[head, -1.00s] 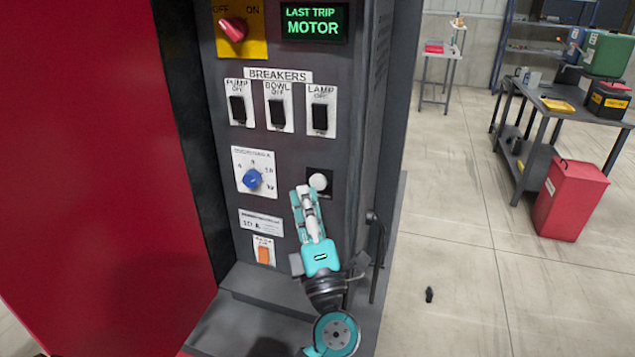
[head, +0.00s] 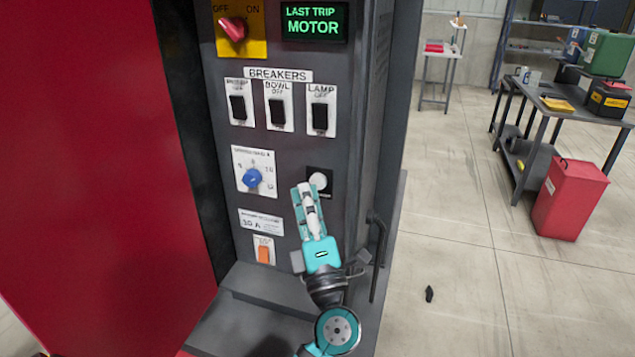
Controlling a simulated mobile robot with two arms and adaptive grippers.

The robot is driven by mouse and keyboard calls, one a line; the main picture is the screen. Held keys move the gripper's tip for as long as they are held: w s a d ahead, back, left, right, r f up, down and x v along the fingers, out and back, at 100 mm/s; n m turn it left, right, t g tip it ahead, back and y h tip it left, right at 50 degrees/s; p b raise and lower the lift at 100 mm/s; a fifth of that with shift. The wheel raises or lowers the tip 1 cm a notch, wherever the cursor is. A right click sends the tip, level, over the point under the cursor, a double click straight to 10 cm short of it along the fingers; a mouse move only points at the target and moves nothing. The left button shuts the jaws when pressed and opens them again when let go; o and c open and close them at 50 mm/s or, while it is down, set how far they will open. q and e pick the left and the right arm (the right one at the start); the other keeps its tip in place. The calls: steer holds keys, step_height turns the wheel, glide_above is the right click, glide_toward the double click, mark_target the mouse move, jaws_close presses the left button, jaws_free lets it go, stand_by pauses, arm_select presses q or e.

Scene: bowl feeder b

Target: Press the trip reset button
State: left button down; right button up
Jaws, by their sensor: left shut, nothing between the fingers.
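A round white push button (head: 319,181) sits on a black plate on the grey control panel, below the LAMP breaker; its label is too small to read. My left gripper (head: 303,190) is shut and empty, pointing up the panel. Its tips are just left of and slightly below the white button and overlap the edge of its black plate. I cannot tell whether they touch the panel. The display (head: 314,22) reads LAST TRIP MOTOR. My right gripper is not in view.
The red door (head: 90,170) stands open at left. A dark handle (head: 378,255) is right of my gripper. Floor at right is mostly clear.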

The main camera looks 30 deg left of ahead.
arm_select(q)
steer(key=shift+w, duration=0.1)
stand_by(0.5)
steer(key=shift+w+a, duration=0.1)
steer(key=shift+w, duration=0.2)
steer(key=shift+w+a, duration=0.1)
steer(key=shift+w, duration=0.35)
stand_by(0.9)
steer(key=shift+s, duration=0.1)
steer(key=shift+s+p, duration=0.35)
steer(key=shift+s, duration=0.4)
steer(key=shift+s, duration=0.1)
steer(key=shift+s+d, duration=0.25)
steer(key=shift+s, duration=0.55)
steer(key=shift+s+d, duration=0.2)
steer(key=shift+s, duration=0.55)
steer(key=shift+s+d, duration=0.25)
steer(key=shift+s, duration=0.55)
steer(key=shift+f, duration=0.1)
